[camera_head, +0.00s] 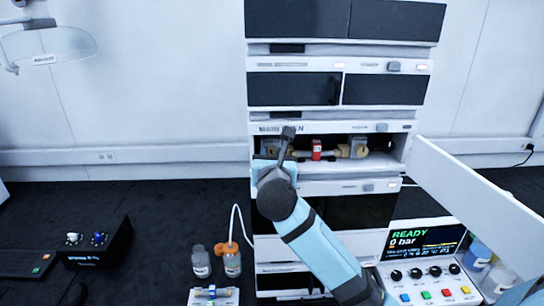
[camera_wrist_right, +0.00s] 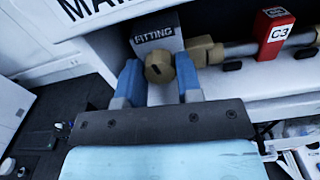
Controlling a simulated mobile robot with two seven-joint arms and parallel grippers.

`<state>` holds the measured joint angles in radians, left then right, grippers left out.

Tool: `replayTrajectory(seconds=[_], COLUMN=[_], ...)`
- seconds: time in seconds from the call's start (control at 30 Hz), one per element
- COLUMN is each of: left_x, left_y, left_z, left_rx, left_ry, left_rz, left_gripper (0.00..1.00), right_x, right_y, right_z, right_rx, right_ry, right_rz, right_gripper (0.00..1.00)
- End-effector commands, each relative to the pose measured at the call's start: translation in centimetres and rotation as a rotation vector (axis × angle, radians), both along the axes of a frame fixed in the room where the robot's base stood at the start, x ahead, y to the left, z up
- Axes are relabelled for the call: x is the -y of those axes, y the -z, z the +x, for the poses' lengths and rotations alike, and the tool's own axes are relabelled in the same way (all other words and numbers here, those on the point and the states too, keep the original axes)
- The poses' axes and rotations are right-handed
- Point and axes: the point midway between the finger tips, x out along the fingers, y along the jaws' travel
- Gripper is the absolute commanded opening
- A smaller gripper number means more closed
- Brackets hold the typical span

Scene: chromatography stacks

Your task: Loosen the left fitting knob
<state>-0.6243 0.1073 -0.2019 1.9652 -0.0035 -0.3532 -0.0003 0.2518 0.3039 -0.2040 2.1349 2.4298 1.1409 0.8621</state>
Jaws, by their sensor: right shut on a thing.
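The left fitting knob (camera_wrist_right: 158,68) is a tan, round-faced knob below a grey "FITTING" label in the right wrist view. My right gripper (camera_wrist_right: 161,82) is shut on it, with one blue finger on each side. In the head view my right arm reaches up to the open bay and its end hides most of this knob. A column with a red "C3" tag (camera_head: 316,149) runs right from the left fitting, also seen in the wrist view (camera_wrist_right: 273,33). The right fitting knob (camera_head: 358,149) is tan and free. My left gripper is not in view.
The bay's white door (camera_head: 465,200) stands open to the right. Closed modules lie above and below the bay. A control panel (camera_head: 428,266) reading "READY 0 bar" stands at lower right. Bottles (camera_head: 232,262) and a black box (camera_head: 98,243) stand on the dark bench at left.

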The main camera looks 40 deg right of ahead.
Motion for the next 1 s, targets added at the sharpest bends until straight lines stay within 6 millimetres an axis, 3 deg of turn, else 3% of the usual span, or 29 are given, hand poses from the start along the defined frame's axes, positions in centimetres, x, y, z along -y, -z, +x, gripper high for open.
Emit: replayTrajectory(seconds=[1.0], left_x=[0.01], left_y=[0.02], left_z=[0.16], left_rx=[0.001], left_ry=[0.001], left_rz=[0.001], left_gripper=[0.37], right_x=[-0.11], right_y=[0.12], right_z=[0.07], right_rx=[-0.500], right_ry=[-0.001], right_rz=[-0.813], right_gripper=[0.09])
